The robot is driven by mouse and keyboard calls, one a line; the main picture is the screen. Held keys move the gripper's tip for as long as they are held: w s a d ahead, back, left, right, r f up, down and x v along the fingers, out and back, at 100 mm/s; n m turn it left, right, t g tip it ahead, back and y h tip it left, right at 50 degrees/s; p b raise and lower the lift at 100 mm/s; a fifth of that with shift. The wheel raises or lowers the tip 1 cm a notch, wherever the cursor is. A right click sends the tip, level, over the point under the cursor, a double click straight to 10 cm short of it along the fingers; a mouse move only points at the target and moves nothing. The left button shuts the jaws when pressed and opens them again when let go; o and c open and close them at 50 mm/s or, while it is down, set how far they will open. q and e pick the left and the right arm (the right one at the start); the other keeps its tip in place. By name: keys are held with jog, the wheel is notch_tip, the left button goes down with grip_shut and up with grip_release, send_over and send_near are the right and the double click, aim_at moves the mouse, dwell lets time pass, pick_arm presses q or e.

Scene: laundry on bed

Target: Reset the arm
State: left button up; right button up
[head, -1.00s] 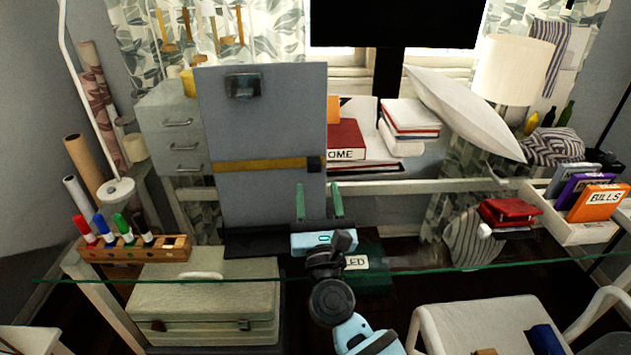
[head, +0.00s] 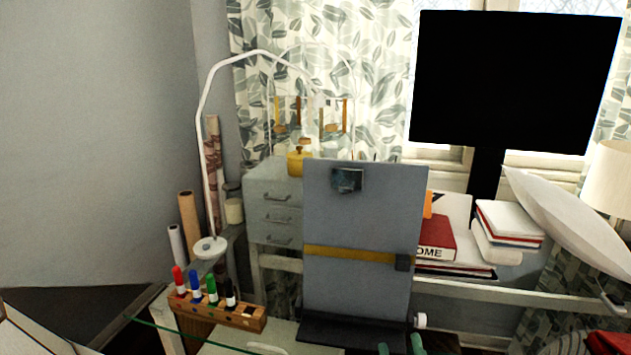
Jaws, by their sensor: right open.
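My right gripper (head: 400,346) shows only as two green fingertips at the bottom edge of the head view. They stand apart, with nothing seen between them. They are just in front of the lower right part of an upright grey board (head: 340,215) with a mustard band and a dark base. The rest of my right arm is out of the picture. My left gripper is not in view.
A wooden marker holder (head: 250,318) with several markers stands left of the board, near a white lamp (head: 210,248). Drawers (head: 276,200) stand behind. Books (head: 436,243), a black screen (head: 515,80) and a white pillow (head: 565,220) are at right.

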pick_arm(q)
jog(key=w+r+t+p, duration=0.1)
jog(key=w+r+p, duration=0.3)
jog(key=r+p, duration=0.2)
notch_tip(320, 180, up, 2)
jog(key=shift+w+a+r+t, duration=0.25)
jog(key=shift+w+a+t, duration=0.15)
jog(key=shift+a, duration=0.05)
pick_arm(e)
jog(key=s+d+f+n+g+y, duration=0.1)
jog(key=s+f+n+g, duration=0.3)
jog(key=s+n, duration=0.6)
jog(key=s+d+f+n+g+y, duration=0.1)
jog(key=s+f+n+g, duration=0.3)
jog(key=s+f+n, duration=0.5)
jog(key=s+d+f+n+g+y, duration=0.1)
jog(key=s+d+f+n+g, duration=0.1)
jog(key=s+f+n+g, duration=0.2)
jog(key=s+f+n, duration=0.3)
jog(key=s+n, duration=0.4)
jog(key=s, duration=0.4)
jog(key=shift+s+f+n, duration=0.25)
jog(key=shift+n, duration=0.05)
jog(key=shift+d, duration=0.1)
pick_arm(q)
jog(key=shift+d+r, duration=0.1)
